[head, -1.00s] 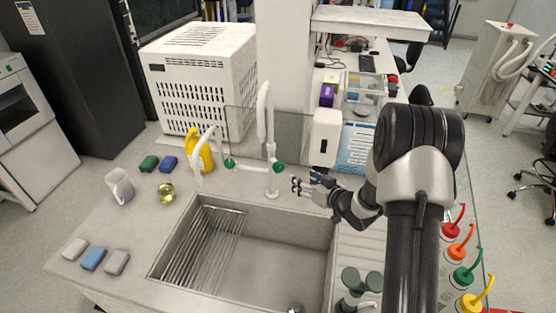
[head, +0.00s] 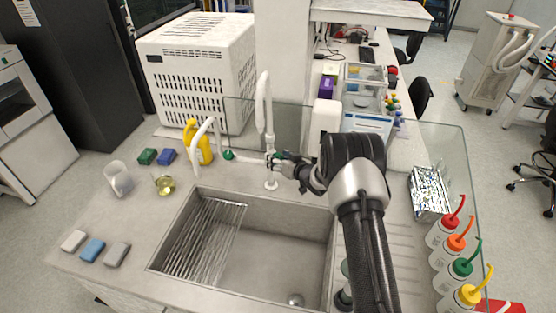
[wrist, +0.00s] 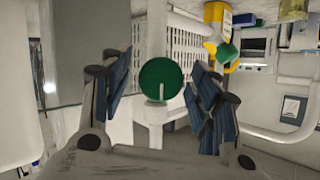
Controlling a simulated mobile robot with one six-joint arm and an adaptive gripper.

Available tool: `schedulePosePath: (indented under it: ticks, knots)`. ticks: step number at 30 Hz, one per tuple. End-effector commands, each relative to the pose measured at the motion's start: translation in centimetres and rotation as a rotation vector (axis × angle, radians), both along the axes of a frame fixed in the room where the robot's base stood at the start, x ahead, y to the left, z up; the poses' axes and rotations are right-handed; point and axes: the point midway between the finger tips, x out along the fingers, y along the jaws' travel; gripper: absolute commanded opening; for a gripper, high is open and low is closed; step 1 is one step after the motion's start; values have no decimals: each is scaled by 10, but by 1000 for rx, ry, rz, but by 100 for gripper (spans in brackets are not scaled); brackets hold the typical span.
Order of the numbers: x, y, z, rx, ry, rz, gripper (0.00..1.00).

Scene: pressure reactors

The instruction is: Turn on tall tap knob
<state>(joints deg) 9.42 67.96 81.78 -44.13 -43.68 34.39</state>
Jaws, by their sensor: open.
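The tall white tap (head: 263,120) stands behind the sink (head: 250,240). Its round green knob (wrist: 160,81) faces the wrist camera, near the middle of the wrist view. A pale upright line shows on the knob's lower half. In the head view my gripper hides this knob. My gripper (head: 275,162) is at the tap's right side. In the wrist view my open gripper (wrist: 158,92) has one finger on each side of the knob, with gaps visible between. A second green knob (head: 228,155) sits to the left, by the shorter white tap (head: 203,145).
A white box (head: 324,121) stands behind my arm. A glass panel (head: 440,150) and several coloured-cap bottles (head: 462,265) are at the right.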

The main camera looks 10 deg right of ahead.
Motion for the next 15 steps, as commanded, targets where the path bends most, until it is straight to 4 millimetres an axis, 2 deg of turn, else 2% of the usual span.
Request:
schedulePosePath:
  ticks: [11, 15]
  knots:
    - [5, 2, -2, -1, 1, 1, 56]
    - [5, 2, -2, -1, 1, 1, 47]
